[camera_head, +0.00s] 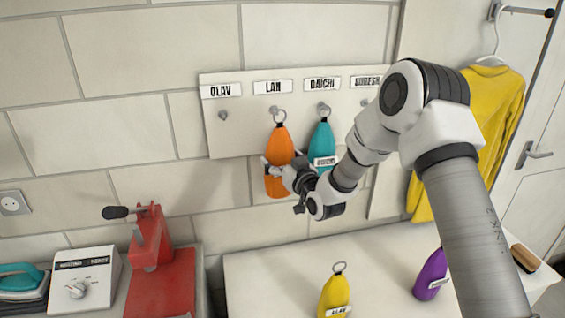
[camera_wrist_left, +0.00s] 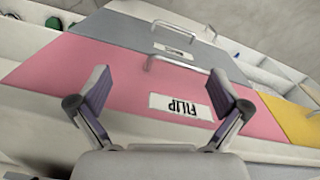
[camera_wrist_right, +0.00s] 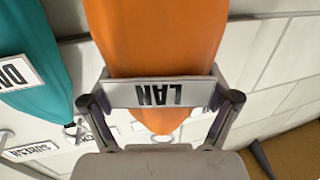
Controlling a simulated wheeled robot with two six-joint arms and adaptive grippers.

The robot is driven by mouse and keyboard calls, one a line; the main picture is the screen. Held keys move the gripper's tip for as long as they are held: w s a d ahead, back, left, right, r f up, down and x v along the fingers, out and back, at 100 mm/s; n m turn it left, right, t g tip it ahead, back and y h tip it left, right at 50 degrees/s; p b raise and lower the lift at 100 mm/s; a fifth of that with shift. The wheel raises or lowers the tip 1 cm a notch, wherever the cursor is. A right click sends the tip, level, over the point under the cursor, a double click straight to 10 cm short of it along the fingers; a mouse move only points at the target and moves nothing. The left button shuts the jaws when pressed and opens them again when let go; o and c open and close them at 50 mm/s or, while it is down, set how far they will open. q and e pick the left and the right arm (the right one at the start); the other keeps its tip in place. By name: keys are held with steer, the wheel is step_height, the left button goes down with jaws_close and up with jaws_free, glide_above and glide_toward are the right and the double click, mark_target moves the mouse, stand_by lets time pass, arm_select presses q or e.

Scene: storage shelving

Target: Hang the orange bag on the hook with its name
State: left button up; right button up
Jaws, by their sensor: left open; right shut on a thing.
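The orange bag (camera_head: 278,150) hangs upright in front of the white hook board (camera_head: 235,140), below the LAN name plate (camera_head: 273,87). Its own tag (camera_wrist_right: 160,93) reads LAN in the right wrist view. Its metal ring (camera_head: 280,116) overlaps the LAN hook (camera_head: 273,108); I cannot tell whether the ring is around the hook. My right gripper (camera_head: 284,172) is shut on the orange bag's lower body, around the tag. My left gripper (camera_wrist_left: 160,85) is open and empty, above a pink surface with a FILIP plate (camera_wrist_left: 181,106); it is outside the head view.
A teal bag (camera_head: 321,141) hangs at the DAICHI hook, just right of the orange bag. The OLAV hook (camera_head: 223,115) is bare. A yellow bag (camera_head: 334,297) and a purple bag (camera_head: 430,275) stand on the white surface below. A yellow garment (camera_head: 490,110) hangs at right.

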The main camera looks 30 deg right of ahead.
steer(key=w, duration=0.1)
steer(key=w+b, duration=0.1)
steer(key=w+d+f, duration=0.1)
steer(key=shift+w+f, duration=0.1)
steer(key=shift+w, duration=0.25)
arm_select(q)
steer(key=shift+w+f, duration=0.25)
steer(key=shift+f, duration=0.5)
arm_select(e)
steer(key=shift+w, duration=0.15)
steer(key=o, duration=1.6)
steer(key=shift+a, duration=0.1)
